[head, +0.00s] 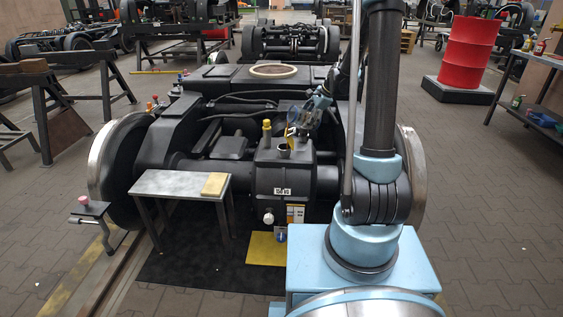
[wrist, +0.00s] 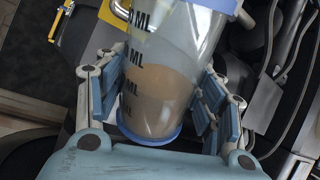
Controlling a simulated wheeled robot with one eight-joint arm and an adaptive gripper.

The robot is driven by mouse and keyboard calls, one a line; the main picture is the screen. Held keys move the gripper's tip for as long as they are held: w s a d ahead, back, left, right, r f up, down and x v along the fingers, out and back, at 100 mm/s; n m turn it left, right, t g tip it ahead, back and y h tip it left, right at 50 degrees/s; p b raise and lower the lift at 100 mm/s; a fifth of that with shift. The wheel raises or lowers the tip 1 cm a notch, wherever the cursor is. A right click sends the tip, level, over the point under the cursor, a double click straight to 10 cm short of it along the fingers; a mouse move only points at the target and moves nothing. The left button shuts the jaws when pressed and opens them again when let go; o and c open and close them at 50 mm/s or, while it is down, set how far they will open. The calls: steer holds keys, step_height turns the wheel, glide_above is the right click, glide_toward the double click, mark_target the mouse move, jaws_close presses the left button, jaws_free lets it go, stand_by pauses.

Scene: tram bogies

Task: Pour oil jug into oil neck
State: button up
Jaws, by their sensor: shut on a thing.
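My gripper (head: 318,106) is shut on the oil jug (head: 295,117) above the gearbox. In the wrist view the blue finger pads of the gripper (wrist: 155,98) press both sides of the jug (wrist: 165,50). The jug is clear, with black ML marks and blue ends, and has brown oil in its near part. In the head view the jug is tilted. The oil neck (head: 284,153) is a short upright opening on the gearbox top, just below the jug. A yellow streak (head: 290,139) shows between them; I cannot tell if it is flowing oil.
A yellow-topped fitting (head: 266,128) stands left of the neck on the gearbox (head: 283,176). A small grey bench (head: 170,182) with a yellow block (head: 214,184) stands in front left. A red drum (head: 467,50) and side table (head: 545,125) stand at right.

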mark_target(305, 110)
steer(key=shift+r+h, duration=0.15)
steer(key=shift+h, duration=0.25)
stand_by(1.1)
steer(key=shift+s+a+r+t+h, duration=0.25)
steer(key=shift+a+r+t+h, duration=0.15)
steer(key=shift+a+r+h, duration=0.4)
stand_by(1.7)
steer(key=shift+a+r+n+t+h, duration=0.1)
steer(key=shift+r+n+t+h, duration=0.3)
steer(key=shift+h, duration=0.3)
stand_by(0.9)
steer(key=shift+s+h, duration=0.1)
steer(key=shift+h, duration=0.2)
steer(key=shift+d+y, duration=0.2)
steer(key=shift+y, duration=0.2)
steer(key=shift+w+d+f+g+y, duration=0.2)
steer(key=shift+f+g+y, duration=0.1)
steer(key=shift+f+y, duration=0.3)
steer(key=shift+w+d+f+m+g+y, duration=0.15)
steer(key=shift+d+f+m+g+y, duration=0.2)
steer(key=shift+f+y, duration=0.35)
steer(key=shift+y, duration=0.3)
